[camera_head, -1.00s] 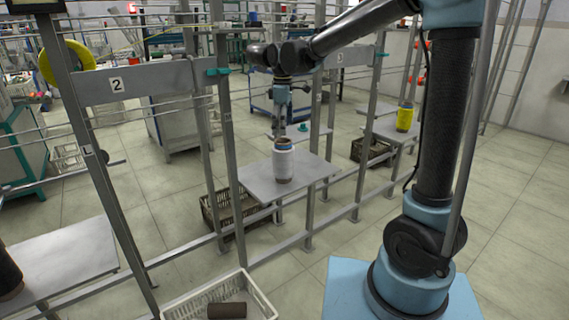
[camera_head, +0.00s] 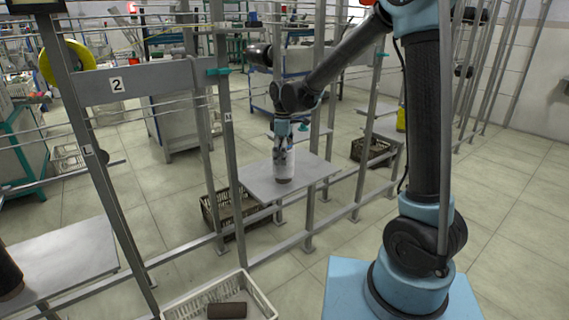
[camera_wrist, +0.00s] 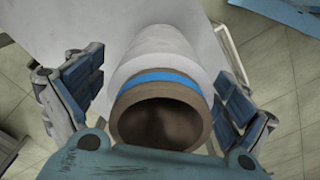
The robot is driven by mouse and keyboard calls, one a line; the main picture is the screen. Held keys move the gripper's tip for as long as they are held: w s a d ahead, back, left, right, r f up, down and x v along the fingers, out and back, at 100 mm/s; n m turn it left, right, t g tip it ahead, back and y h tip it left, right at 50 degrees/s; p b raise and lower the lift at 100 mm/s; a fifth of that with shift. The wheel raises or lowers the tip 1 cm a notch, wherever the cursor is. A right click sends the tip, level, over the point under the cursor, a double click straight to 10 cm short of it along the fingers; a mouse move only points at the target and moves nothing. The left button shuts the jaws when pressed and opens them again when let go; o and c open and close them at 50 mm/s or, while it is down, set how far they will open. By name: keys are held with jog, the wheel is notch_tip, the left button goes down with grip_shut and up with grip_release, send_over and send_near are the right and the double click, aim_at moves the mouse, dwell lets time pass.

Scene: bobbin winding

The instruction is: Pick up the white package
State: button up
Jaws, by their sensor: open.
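The white package (camera_head: 285,166) is a white bobbin standing upright on a small grey shelf (camera_head: 257,181). In the wrist view the white bobbin (camera_wrist: 165,50) shows a brown hollow core end and a blue band, close below the camera. My gripper (camera_head: 282,150) is lowered over the bobbin's top from above. In the wrist view its two open fingers (camera_wrist: 158,95) stand on either side of the bobbin, with gaps visible on both sides. The gripper hides the bobbin's top in the head view.
Metal frame posts (camera_head: 228,130) and rails stand around the shelf. A dark crate (camera_head: 228,207) sits on the floor below it. A white crate (camera_head: 262,292) holding a brown tube (camera_head: 227,310) is in front. A yellow bobbin (camera_head: 401,119) is partly hidden by my arm at right.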

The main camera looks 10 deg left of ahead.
jog(key=shift+f, duration=0.25)
jog(key=shift+c, duration=0.6)
jog(key=c, duration=1.2)
jog(key=shift+r, duration=0.15)
